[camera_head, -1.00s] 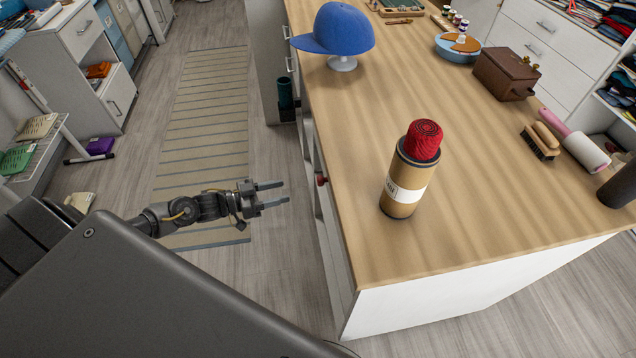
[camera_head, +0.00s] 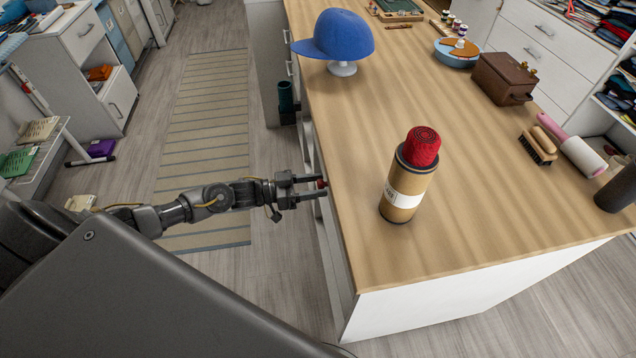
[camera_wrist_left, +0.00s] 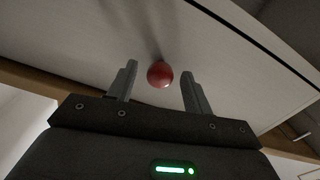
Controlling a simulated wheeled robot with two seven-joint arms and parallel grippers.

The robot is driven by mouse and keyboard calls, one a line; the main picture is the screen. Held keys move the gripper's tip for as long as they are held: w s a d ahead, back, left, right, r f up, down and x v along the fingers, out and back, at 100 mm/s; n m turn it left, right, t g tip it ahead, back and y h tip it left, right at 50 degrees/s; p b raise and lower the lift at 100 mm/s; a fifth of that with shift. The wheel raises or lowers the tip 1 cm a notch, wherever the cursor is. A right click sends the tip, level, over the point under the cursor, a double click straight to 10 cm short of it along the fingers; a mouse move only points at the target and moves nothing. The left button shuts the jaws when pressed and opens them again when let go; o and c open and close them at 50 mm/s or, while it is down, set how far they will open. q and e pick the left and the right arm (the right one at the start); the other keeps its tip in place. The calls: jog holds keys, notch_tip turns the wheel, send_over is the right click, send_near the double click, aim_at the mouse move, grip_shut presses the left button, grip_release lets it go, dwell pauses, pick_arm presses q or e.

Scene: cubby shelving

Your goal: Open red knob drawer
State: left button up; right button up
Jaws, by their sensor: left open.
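The red knob (camera_head: 321,184) sits on the left side face of the wooden-topped counter, on a drawer front. In the left wrist view the round red knob (camera_wrist_left: 160,74) stands out from the pale drawer front (camera_wrist_left: 105,45). My left gripper (camera_head: 307,188) is open at the counter's side, with its fingers reaching to the knob. In the left wrist view its two fingers (camera_wrist_left: 159,85) stand on either side of the knob, with a gap visible on each side. My right gripper is not in view.
On the counter (camera_head: 470,215) stand a brown canister (camera_head: 403,190) with a red top, near the left edge, and a blue cap (camera_head: 340,35) on a stand. A brush (camera_head: 538,146) and brown box (camera_head: 503,78) lie farther right. The striped rug (camera_head: 205,130) leaves clear floor left.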

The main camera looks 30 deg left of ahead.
pick_arm(q)
jog(key=shift+w+d, duration=0.3)
jog(key=shift+d, duration=0.15)
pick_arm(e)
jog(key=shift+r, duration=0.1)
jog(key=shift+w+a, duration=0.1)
pick_arm(q)
grip_shut()
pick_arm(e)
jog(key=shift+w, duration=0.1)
pick_arm(q)
jog(key=shift+a, duration=0.1)
